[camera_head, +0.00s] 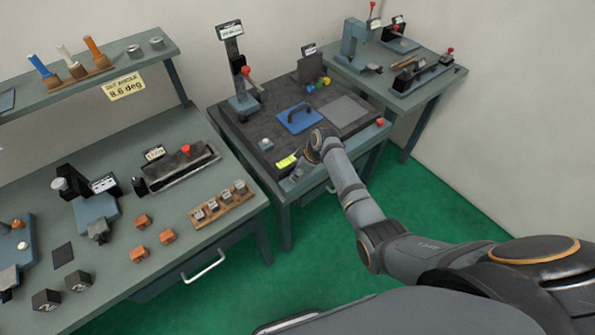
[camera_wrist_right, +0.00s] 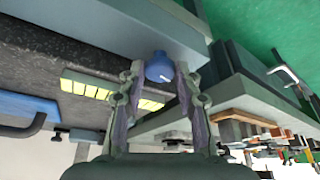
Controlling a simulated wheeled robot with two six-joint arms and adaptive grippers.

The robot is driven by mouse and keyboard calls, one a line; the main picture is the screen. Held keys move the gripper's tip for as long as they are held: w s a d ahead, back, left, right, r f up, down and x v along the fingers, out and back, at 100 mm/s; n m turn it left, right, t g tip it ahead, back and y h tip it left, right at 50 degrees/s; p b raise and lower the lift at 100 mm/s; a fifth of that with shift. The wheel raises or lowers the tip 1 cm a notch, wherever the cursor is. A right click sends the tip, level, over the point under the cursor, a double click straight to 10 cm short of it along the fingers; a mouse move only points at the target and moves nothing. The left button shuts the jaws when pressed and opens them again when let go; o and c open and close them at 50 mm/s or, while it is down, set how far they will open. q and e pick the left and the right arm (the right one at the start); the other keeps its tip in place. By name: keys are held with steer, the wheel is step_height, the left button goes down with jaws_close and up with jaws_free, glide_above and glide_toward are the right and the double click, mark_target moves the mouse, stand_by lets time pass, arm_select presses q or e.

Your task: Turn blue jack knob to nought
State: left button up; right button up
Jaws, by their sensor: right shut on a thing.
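The blue jack knob (camera_wrist_right: 159,67) shows in the right wrist view as a small round blue knob with a short pale mark on its face. It sits just below the edge of a grey-blue slab. My right gripper (camera_wrist_right: 160,76) is shut on it, one finger on each side. In the head view my right gripper (camera_head: 296,178) reaches down at the front left edge of the middle table, and I cannot make out the knob there. A yellow marked strip (camera_head: 286,161) lies beside the gripper; it also shows in the wrist view (camera_wrist_right: 100,92). My left gripper is not in view.
The middle table (camera_head: 246,130) has a dark top with a blue plate with a handle (camera_head: 299,117), a grey plate (camera_head: 343,115) and a red button (camera_head: 380,121). The left bench (camera_head: 200,150) stands close by, with orange blocks and a wooden rack (camera_head: 222,205). Green floor is open in front.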

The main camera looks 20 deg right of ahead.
steer(key=m+p, duration=0.1)
steer(key=m+h+p, duration=0.1)
steer(key=m+p, duration=0.1)
steer(key=shift+s+a+r+t, duration=0.1)
steer(key=shift+s+r+t, duration=0.1)
steer(key=shift+t, duration=0.1)
steer(key=m+h+p, duration=0.1)
steer(key=m+p, duration=0.1)
steer(key=shift+a+f+m+t, duration=0.1)
steer(key=shift+a+m+t, duration=0.05)
steer(key=shift+m+t, duration=0.2)
steer(key=shift+m+h+p, duration=0.3)
steer(key=shift+m+p, duration=0.1)
steer(key=shift+m, duration=0.55)
steer(key=m, duration=0.1)
steer(key=m+h, duration=0.1)
steer(key=shift+a+f+m, duration=0.15)
steer(key=shift+m, duration=0.15)
steer(key=shift+m+h, duration=0.6)
steer(key=shift+m, duration=0.9)
steer(key=o, duration=0.9)
